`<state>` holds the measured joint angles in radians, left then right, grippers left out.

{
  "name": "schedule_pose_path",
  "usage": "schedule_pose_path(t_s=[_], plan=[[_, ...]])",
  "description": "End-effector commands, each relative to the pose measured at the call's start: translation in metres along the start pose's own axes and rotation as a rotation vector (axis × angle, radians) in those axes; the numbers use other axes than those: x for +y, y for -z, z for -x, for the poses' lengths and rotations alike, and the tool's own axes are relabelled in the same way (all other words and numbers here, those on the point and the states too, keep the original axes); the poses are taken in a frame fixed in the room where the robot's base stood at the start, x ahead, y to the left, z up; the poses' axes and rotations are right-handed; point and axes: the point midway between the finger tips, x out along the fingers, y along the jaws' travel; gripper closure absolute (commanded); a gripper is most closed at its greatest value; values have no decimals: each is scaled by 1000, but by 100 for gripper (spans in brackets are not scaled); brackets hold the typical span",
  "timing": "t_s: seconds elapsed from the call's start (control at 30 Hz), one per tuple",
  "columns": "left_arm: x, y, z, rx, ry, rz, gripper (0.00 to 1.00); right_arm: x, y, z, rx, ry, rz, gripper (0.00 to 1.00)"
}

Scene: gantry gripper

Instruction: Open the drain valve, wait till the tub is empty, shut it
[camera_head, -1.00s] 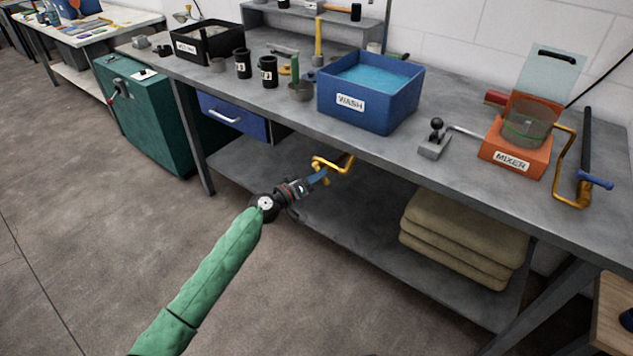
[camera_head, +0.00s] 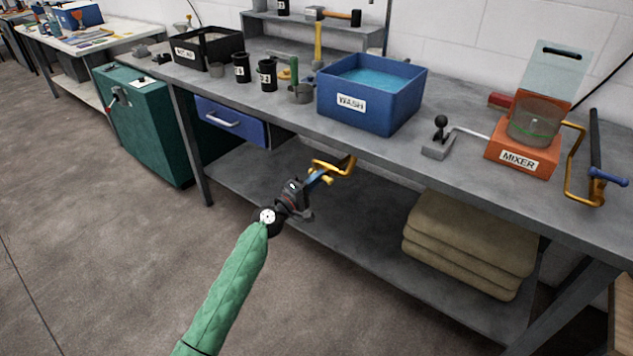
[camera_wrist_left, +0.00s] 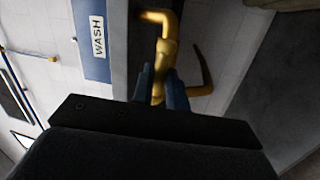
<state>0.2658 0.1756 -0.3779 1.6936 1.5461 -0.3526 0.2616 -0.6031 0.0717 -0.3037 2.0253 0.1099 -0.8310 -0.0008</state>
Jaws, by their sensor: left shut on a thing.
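The blue tub labelled WASH (camera_head: 387,113) stands on the bench and holds blue liquid (camera_head: 375,76) below its rim. A yellow drain pipe with its valve (camera_head: 340,166) hangs under the bench's front edge, below the tub. In the left wrist view the yellow valve part (camera_wrist_left: 166,50) runs down between the blue fingers. My left gripper (camera_head: 318,177) is shut on this valve part; its fingers also show in the left wrist view (camera_wrist_left: 160,88). The fingers partly hide the lever, so its exact angle is unclear. My right gripper is not in view.
An orange mixer (camera_head: 520,157) and a small ball-topped lever (camera_head: 438,140) stand right of the tub. Black cups (camera_head: 267,76) stand to its left. Folded tan cloths (camera_head: 465,245) lie on the lower shelf. The floor in front is clear.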

Motion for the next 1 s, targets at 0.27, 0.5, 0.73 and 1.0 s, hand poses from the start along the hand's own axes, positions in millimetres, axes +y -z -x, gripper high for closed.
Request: schedule_pose_path(t_s=[0.27,0.5,0.73,1.0], plan=[[-1,1,0,20,-9,86,100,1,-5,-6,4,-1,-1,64],[-1,1,0,24,-11,106,100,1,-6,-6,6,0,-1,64],[-1,1,0,24,-11,106,100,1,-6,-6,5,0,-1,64],[-1,0,0,23,-11,106,63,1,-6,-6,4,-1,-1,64]])
